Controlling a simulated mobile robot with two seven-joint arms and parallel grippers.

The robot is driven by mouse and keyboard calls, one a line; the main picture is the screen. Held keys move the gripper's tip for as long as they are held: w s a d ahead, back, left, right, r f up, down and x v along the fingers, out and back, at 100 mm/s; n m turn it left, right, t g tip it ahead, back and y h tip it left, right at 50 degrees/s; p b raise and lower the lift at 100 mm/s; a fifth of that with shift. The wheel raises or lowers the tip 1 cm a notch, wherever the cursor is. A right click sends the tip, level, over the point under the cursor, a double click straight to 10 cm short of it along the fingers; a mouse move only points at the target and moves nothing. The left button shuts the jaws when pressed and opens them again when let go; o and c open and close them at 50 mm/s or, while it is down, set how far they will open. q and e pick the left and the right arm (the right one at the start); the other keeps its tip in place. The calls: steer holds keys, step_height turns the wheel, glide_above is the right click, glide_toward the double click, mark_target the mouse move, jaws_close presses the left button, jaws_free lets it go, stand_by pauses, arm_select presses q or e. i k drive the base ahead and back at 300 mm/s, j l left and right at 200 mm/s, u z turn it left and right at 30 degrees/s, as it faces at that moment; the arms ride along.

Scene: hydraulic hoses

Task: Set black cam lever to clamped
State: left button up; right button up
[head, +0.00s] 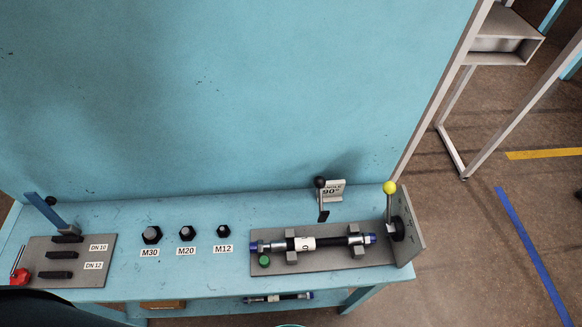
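A lever with a black ball knob (320,183) stands near upright at the back of the bench, beside a white card marked 90°. Its lower end is a dark bracket behind the hose fixture. Another lever with a yellow ball knob (390,187) stands upright at the right end, above a black round hub on a grey plate. I cannot tell from this view whether the black-knobbed lever is clamped. Neither gripper shows in the head view; a dark curved shape at the bottom left corner may be part of my arm.
A hose with metal fittings and blue ends (305,243) lies in grey blocks on a grey plate, with a green button (264,261). Hex pieces labelled M30, M20 and M12 sit mid-bench. A grey board (45,268) with black bars is left. Another hose (278,298) lies below.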

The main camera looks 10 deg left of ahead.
mark_target(319, 183)
steer(key=k+z, duration=0.15)
steer(key=z, duration=0.25)
steer(key=k+l+z, duration=0.1)
steer(key=z, duration=0.25)
steer(key=k+l+z, duration=0.1)
steer(key=k+z, duration=0.15)
steer(key=z, duration=0.15)
